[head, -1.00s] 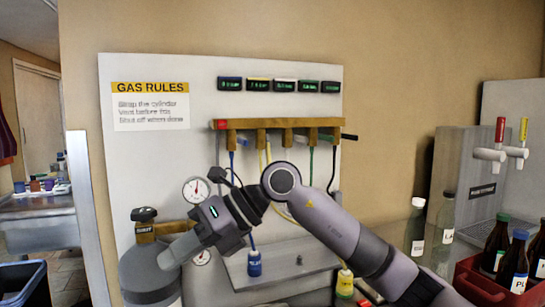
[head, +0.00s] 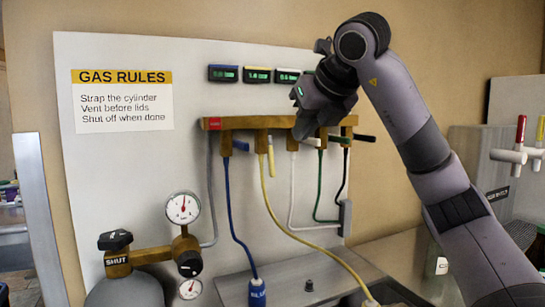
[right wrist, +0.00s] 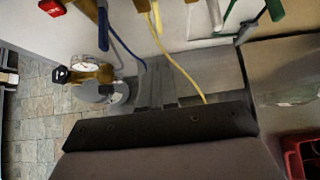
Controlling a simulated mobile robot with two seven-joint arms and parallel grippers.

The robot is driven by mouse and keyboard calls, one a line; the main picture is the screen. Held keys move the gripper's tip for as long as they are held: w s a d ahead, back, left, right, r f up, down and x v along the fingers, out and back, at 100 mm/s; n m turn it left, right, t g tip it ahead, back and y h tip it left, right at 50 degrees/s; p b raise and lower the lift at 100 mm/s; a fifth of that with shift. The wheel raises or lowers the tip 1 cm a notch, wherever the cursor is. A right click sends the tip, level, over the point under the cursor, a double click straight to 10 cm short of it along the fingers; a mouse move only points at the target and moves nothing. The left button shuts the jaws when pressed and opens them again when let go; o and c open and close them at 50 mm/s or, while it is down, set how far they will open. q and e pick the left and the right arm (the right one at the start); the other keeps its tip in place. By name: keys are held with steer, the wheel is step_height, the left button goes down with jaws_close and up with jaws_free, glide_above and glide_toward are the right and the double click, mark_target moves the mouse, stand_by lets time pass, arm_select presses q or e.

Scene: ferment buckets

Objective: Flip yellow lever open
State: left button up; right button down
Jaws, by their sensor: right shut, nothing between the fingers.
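The yellow lever (head: 271,160) hangs roughly straight down from the second valve of the brass manifold (head: 232,124) on the white wall panel. It also shows at the top of the right wrist view (right wrist: 157,18), near the yellow hose. My right gripper (head: 303,132) is shut and empty. In the head view it is in front of the manifold, to the right of the yellow lever, covering part of the white valve. It looks apart from the yellow lever, though the depth gap is hard to judge. My left gripper is out of view.
A blue lever (head: 240,146) is left of the yellow one; white (head: 313,142), green (head: 338,139) and black (head: 364,137) levers are to the right. Hoses hang below. A gas cylinder (head: 125,291) with a gauge (head: 182,208) stands lower left. A red crate (right wrist: 296,150) is at right.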

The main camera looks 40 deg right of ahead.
glide_toward(272, 165)
step_height(272, 165, down, 3)
arm_select(q)
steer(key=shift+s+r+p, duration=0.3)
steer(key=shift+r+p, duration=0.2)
steer(key=shift+p, duration=0.15)
arm_select(e)
steer(key=shift+w+d+f, duration=0.2)
steer(key=shift+w+d, duration=0.05)
steer(key=shift+w, duration=0.5)
steer(key=shift+w+d+f, duration=0.15)
steer(key=shift+w+d, duration=0.15)
steer(key=shift+w, duration=0.45)
steer(key=shift+w+d+f, duration=0.2)
steer(key=shift+w+d, duration=0.05)
steer(key=shift+w, duration=0.5)
